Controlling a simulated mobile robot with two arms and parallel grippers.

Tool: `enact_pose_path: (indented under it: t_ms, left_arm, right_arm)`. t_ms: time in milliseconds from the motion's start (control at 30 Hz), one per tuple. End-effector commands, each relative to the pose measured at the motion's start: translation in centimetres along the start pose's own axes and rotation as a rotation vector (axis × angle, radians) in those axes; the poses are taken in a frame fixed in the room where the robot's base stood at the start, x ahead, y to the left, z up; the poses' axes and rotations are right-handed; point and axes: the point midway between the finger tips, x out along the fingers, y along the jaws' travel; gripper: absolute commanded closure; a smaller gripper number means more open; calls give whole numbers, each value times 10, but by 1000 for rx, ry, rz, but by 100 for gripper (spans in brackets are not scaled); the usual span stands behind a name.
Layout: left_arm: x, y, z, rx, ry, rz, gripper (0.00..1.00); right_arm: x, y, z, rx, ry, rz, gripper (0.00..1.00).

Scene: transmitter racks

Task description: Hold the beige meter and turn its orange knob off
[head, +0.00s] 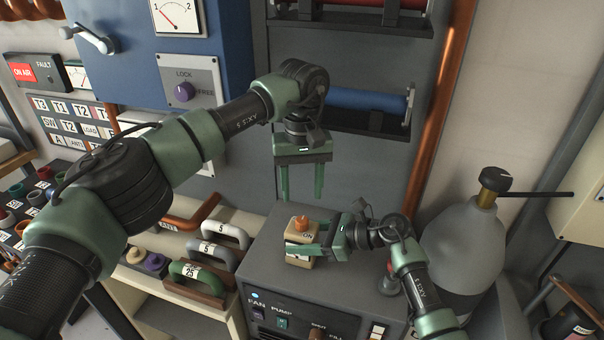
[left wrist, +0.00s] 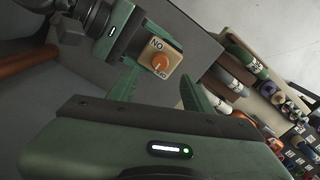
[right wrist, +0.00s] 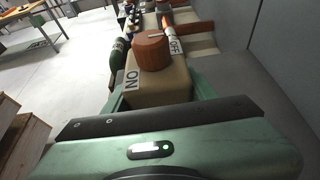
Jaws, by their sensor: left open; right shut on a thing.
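The beige meter (head: 299,262) stands on top of the grey cabinet in the head view, with its orange knob (head: 301,224) facing up. In the right wrist view, the knob (right wrist: 152,51) sits between an ON label and an OFF label; which one it points to is unclear. My right gripper (head: 312,250) is shut on the meter, with a finger on each side of its body (right wrist: 165,85). My left gripper (head: 300,198) is open and empty, fingers pointing down, above the meter. In the left wrist view, the knob (left wrist: 159,62) appears between its fingers, apart from them.
The grey cabinet (head: 268,262) has FAN and PUMP controls on its front. A grey gas cylinder (head: 462,245) with a brass valve stands at right. The blue rack panel (head: 150,70) is behind my left arm.

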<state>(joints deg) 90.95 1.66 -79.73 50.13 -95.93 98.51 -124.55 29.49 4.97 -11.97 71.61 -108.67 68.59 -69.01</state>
Motion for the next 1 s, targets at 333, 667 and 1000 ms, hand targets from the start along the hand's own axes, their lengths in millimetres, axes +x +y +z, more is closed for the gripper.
enact_pose_path:
  t_ms: [333, 667, 1000]
  left_arm:
    - [-35, 0, 0, -1, 0, 0, 50]
    - [-37, 0, 0, -1, 0, 0, 50]
    - [-36, 0, 0, -1, 0, 0, 50]
  right_arm:
    - [0, 0, 0, 0, 0, 0, 100]
    - [0, 0, 0, 0, 0, 0, 100]
    - [0, 0, 0, 0, 0, 0, 18]
